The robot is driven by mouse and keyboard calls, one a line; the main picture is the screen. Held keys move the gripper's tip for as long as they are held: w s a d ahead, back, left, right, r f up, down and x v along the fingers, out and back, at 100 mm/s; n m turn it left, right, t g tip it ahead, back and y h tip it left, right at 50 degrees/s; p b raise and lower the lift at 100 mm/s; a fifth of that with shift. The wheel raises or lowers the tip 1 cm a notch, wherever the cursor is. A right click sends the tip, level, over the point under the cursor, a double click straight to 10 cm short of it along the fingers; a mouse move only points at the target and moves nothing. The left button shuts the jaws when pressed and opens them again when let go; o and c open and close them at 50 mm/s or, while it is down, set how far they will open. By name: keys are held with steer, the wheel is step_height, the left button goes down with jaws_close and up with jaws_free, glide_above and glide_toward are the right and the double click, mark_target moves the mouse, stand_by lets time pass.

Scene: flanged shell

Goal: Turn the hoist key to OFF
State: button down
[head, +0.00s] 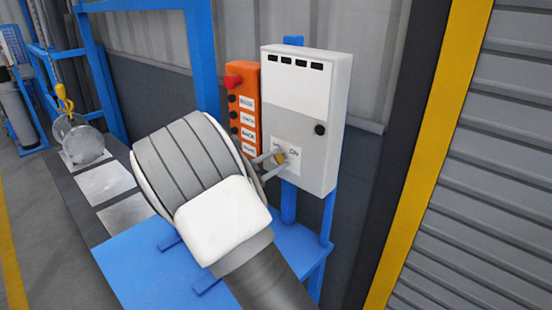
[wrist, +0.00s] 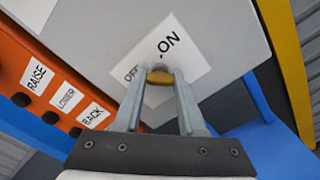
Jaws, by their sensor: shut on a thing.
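The hoist key (wrist: 159,78) is a small yellow piece on the front of a light grey control box (head: 312,85). It sits at a white label (wrist: 150,50) that reads OFF on the left and ON on the right in the wrist view. My gripper (wrist: 161,85) has its two grey fingers on either side of the key and is shut on it. In the head view the key (head: 280,158) shows just past the fingertips. The fingers hide part of the key and part of the OFF lettering, so I cannot tell which mark it points to.
An orange pendant (head: 240,110) with a red button and several black buttons hangs close left of the box. Blue posts (head: 203,60) and a blue shelf (head: 150,265) stand around. A yellow-edged shutter frame (head: 430,150) is at the right.

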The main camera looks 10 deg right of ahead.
stand_by(0.3)
steer(key=shift+c, duration=2.4)
jaws_free()
steer(key=b+v, duration=0.1)
steer(key=v, duration=1.6)
steer(key=shift+s+a+b, duration=0.15)
steer(key=shift+b, duration=0.15)
